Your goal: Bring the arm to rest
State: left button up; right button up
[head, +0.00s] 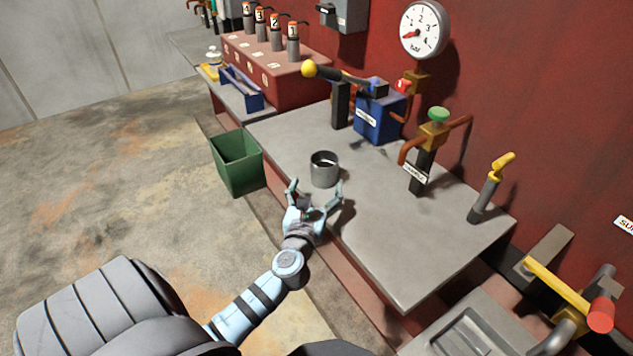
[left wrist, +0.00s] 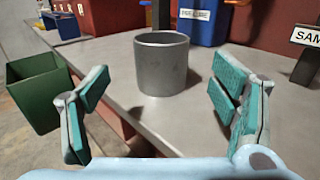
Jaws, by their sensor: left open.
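My left arm (head: 258,296) reaches in from the lower left of the head view. My left gripper (head: 315,192) is open and empty, at the near-left edge of the grey bench (head: 390,235). A grey metal cup (head: 324,170) stands upright on the bench just beyond its fingertips. In the left wrist view the cup (left wrist: 162,65) stands ahead, between the two spread fingers (left wrist: 160,110) and apart from them. My right gripper is in neither view.
A green bin (head: 238,162) stands left of the bench. A blue box with a yellow-knobbed lever (head: 378,118), a green-topped valve (head: 432,135) and a yellow-handled lever (head: 490,188) stand along the bench's back. A gauge (head: 424,30) hangs on the red wall. Open floor lies left.

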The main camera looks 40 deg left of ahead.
pick_arm(q)
jog(key=v, duration=0.2)
jog(key=shift+s+d, duration=0.2)
